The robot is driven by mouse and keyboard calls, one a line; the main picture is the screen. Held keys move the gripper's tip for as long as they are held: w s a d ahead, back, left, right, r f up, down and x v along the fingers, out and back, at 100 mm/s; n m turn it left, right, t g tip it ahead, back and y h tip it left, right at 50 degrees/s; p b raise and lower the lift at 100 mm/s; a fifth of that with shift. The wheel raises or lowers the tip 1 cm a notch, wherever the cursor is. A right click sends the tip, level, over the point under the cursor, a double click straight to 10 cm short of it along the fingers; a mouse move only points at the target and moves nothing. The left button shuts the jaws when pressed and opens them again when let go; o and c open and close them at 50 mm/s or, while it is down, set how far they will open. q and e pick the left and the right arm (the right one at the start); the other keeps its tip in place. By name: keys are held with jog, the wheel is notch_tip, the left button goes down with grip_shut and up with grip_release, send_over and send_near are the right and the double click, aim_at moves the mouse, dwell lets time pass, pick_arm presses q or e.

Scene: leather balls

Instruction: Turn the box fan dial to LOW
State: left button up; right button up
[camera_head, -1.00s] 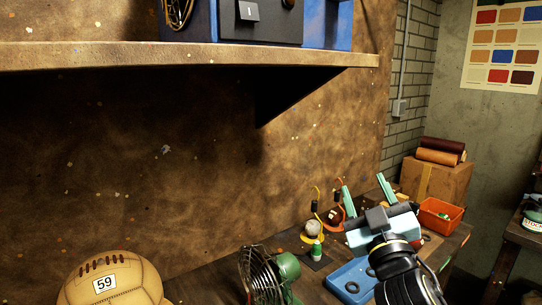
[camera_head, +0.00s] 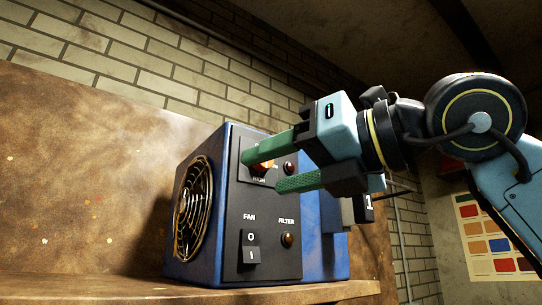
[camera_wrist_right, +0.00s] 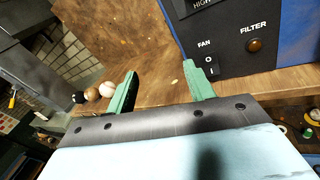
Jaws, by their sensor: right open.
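The box fan (camera_head: 225,245) is a blue box with a black front panel and a round brass grille on its left side. It stands on the shelf. The dial (camera_head: 263,166) shows only as a reddish-orange bit behind my upper finger, above a partly covered HIGH label, so its setting cannot be read. My right gripper (camera_head: 263,172) is open in front of the upper panel, its green fingers apart and empty. I cannot tell whether a finger touches the panel. The right wrist view shows the fan's lower panel (camera_wrist_right: 230,55) beyond the fingers. My left gripper is not in view.
Below the dial are a FAN rocker switch (camera_head: 250,248) and a brown FILTER knob (camera_head: 288,239). Another small knob (camera_head: 289,168) sits right of the dial. The wooden shelf (camera_head: 330,291) runs underneath. Several balls (camera_wrist_right: 93,94) show at left in the wrist view.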

aim_at(264, 167)
jog(key=s+d+r+m+t+h, duration=0.1)
jog(key=d+r+m+t+h, duration=0.2)
jog(key=d+r+t+h, duration=0.25)
jog(key=p+x, duration=0.4)
jog(key=x, duration=0.9)
jog(key=shift+s+a+r+g+y+p, duration=0.25)
jog(key=shift+g+y+p, duration=0.1)
jog(key=shift+y, duration=0.1)
jog(key=c, duration=1)
